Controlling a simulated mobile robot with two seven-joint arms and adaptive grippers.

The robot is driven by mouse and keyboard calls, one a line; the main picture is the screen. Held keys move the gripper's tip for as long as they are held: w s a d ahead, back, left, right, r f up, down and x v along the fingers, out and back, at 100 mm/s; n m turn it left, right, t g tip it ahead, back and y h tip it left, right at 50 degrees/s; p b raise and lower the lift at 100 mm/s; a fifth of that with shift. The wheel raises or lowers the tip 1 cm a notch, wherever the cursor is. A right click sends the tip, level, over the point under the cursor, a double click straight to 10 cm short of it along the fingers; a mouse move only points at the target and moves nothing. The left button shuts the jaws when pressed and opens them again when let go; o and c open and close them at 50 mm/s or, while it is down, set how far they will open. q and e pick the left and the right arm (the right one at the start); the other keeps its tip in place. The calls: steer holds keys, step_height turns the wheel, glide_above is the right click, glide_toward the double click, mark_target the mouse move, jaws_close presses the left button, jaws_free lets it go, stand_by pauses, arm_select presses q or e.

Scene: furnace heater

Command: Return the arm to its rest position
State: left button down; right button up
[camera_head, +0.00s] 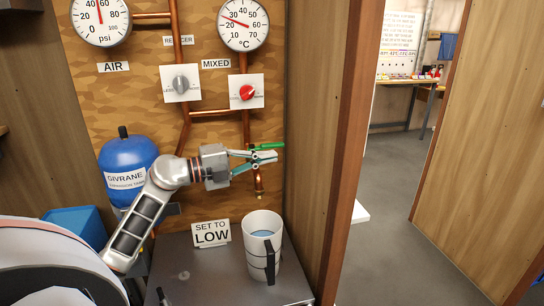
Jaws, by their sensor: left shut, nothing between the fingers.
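My left arm (146,215) comes in from the lower left and reaches across in front of the camouflage-patterned panel. My left gripper (272,159) is shut and empty. Its fingertips are just under the green valve lever (268,146) on the copper pipe; whether they touch it I cannot tell. My right gripper is not in view. A white pitcher (257,257) with a black handle and bluish water inside stands upright on the grey top (213,284), below the pipe's end and apart from the gripper.
A blue expansion tank (126,158) is behind my arm on the left. A grey knob (181,84), a red knob (247,92) and two gauges are above. A wooden wall (316,150) bounds the right; open floor (405,240) lies beyond.

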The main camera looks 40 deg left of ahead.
arm_select(q)
steer(key=b+v, duration=0.1)
steer(key=v, duration=0.7)
steer(key=shift+s, duration=0.35)
steer(key=shift+d+f, duration=0.15)
